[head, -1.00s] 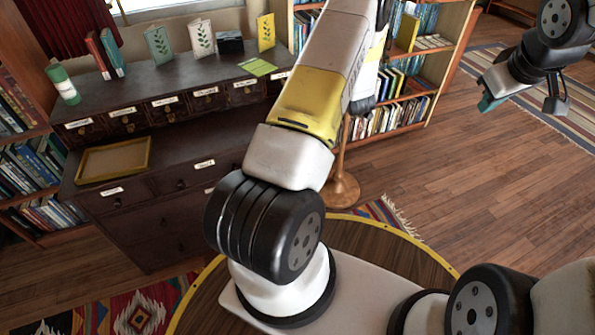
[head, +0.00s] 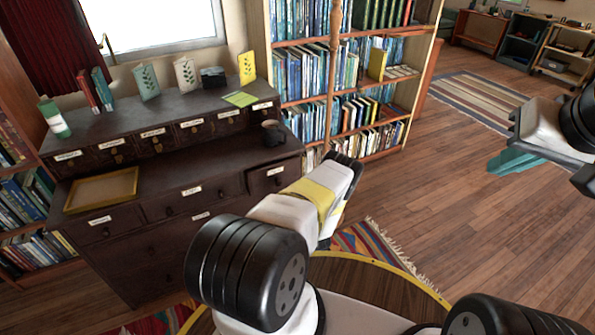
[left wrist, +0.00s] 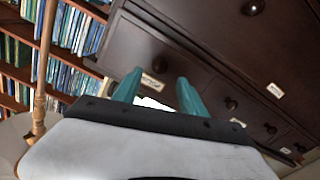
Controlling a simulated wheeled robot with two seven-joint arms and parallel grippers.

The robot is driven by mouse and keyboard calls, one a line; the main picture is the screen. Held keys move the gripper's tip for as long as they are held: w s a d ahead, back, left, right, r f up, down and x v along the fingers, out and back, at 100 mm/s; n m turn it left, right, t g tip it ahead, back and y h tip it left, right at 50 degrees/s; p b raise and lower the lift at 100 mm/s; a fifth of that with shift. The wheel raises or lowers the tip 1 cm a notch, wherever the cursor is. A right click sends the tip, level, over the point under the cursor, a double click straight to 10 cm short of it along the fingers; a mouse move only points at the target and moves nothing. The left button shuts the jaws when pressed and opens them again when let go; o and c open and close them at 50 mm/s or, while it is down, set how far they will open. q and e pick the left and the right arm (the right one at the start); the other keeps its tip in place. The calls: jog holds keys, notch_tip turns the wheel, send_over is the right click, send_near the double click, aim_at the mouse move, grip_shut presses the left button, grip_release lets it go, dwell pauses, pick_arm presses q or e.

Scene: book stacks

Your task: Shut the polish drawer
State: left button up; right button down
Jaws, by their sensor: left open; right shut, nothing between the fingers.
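The dark wooden cabinet (head: 125,255) stands at the left of the head view, with small labelled drawers above and wider ones below. The labels are too small to read, so I cannot tell which drawer is the polish drawer. A lower right drawer (head: 268,180) lies nearest my left arm; I cannot tell whether it is ajar. In the left wrist view my left gripper (left wrist: 158,94) is open, its teal fingers apart before a labelled drawer front (left wrist: 145,55), with nothing seen between them. My right gripper (head: 515,161) is shut and empty, over the floor at the right.
A yellow-edged tray (head: 101,205) and a dark mug (head: 273,133) rest on the cabinet's lower ledge. Books, cards and a green-white canister (head: 55,120) stand on top. A bookcase (head: 402,105) with a pole before it is right of the cabinet. The floor at right is open.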

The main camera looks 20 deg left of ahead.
aim_at(280, 184)
pick_arm(q)
jog(key=x, duration=0.5)
jog(key=shift+w+a, duration=0.25)
jog(key=shift+w, duration=0.05)
grip_shut()
dwell(1.1)
